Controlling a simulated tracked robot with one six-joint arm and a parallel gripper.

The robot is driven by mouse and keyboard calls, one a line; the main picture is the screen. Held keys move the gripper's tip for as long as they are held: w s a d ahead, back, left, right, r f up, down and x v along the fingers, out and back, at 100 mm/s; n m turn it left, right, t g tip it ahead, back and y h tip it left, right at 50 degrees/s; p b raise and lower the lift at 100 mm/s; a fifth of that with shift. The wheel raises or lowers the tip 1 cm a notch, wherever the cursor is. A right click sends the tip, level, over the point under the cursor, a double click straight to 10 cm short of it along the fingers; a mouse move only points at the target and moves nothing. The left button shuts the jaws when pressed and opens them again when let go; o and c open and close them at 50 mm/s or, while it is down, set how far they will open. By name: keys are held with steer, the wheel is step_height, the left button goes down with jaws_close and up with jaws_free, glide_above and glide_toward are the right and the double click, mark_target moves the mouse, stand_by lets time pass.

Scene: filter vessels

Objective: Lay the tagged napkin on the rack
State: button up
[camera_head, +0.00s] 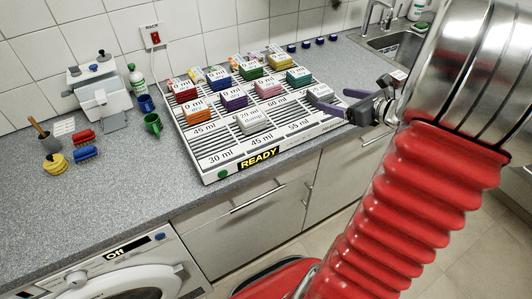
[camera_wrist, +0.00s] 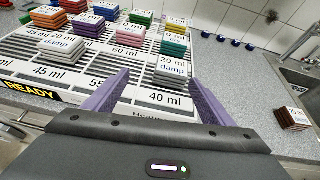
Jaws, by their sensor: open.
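The rack (camera_head: 215,160) is a white slatted board on the counter with printed ml marks and a READY sign; it also shows in the wrist view (camera_wrist: 105,88). Several coloured, labelled napkins lie on it. A pale napkin reading "20 ml damp" (camera_wrist: 172,72) lies at the rack's right side, also in the head view (camera_head: 320,92). Another pale damp one (camera_head: 252,122) lies mid-rack. A brown napkin with a white label (camera_wrist: 292,118) lies on the counter right of the rack. Which is the tagged one I cannot tell. My gripper (camera_wrist: 159,78) is open and empty, its purple fingers by the rack's right edge.
A sink (camera_head: 395,42) is at the back right. Several small blue items (camera_head: 305,44) line the wall. A washing machine (camera_head: 130,270) sits below. The left front counter is clear.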

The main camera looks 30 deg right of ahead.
steer(key=a+n+y, duration=0.1)
steer(key=a+n, duration=0.1)
steer(key=a, duration=0.2)
steer(key=w+a+r+n+g, duration=0.1)
steer(key=a+n, duration=0.1)
steer(key=a, duration=0.2)
steer(key=a+n+g+y, duration=0.1)
steer(key=a+n, duration=0.1)
steer(key=a, duration=0.2)
steer(key=shift+w+a+r+n+y, duration=0.15)
steer(key=shift+w+r+n+y, duration=0.15)
steer(key=shift+r, duration=0.05)
steer(key=s+a+n+g+y, duration=0.1)
steer(key=s+a+n+g, duration=0.25)
steer(key=a+n, duration=0.75)
steer(key=s+a+r+n+g+h, duration=0.2)
steer(key=s+a+r+n+h, duration=0.1)
steer(key=s+a+n, duration=0.8)
steer(key=s+n+h, duration=0.1)
steer(key=n, duration=0.4)
steer(key=shift+s+a+n+h, duration=0.2)
steer(key=shift+a+n+h, duration=0.2)
steer(key=shift+r, duration=0.1)
steer(key=shift+c, duration=0.6)
